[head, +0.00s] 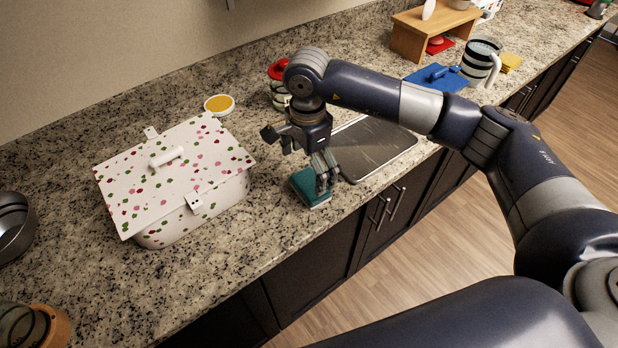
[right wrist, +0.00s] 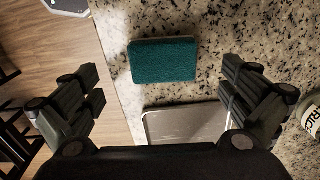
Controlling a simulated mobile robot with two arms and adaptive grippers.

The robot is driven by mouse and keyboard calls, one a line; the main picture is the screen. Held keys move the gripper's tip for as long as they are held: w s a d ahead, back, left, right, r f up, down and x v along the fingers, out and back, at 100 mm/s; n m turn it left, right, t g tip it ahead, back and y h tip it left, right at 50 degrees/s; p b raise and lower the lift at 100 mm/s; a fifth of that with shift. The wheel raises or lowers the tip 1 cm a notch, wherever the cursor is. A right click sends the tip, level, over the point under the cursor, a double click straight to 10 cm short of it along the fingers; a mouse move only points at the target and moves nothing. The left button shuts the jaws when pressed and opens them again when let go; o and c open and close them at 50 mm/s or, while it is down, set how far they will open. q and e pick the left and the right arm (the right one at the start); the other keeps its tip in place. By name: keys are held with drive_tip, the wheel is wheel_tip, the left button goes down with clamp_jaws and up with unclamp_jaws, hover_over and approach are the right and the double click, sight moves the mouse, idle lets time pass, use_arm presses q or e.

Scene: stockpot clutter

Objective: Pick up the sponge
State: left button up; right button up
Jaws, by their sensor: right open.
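The sponge (head: 303,188) is a teal block with a pale lower layer. It lies on the granite counter near the front edge, partly hidden by a finger in the head view. In the right wrist view the sponge (right wrist: 163,60) shows its flat teal face. My right gripper (head: 298,160) is open and empty, above and beside the sponge. In the right wrist view its fingers (right wrist: 160,85) are spread wide, one on each side of the sponge, with visible gaps. My left gripper is not in view.
A grey tray (head: 370,152) lies just right of the sponge. A spotted lidded box (head: 190,215) stands to the left. A red-lidded jar (head: 278,72) and a yellow-topped dish (head: 219,104) stand behind. A striped pitcher (head: 481,62) is farther right. Counter left of the sponge is clear.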

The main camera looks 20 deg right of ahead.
sight(310, 183)
drive_tip(key=shift+s+f, duration=0.3)
drive_tip(key=shift+f, duration=0.1)
drive_tip(key=shift+w+f, duration=0.15)
drive_tip(key=shift+f, duration=0.15)
drive_tip(key=f+p, duration=0.2)
drive_tip(key=f, duration=0.1)
drive_tip(key=f+p, duration=0.1)
drive_tip(key=shift+w+d+f, duration=0.35)
drive_tip(key=shift+f, duration=0.3)
drive_tip(key=shift+w+f, duration=0.1)
drive_tip(key=shift+f, duration=0.1)
drive_tip(key=shift+w, duration=0.1)
drive_tip(key=c, duration=0.9)
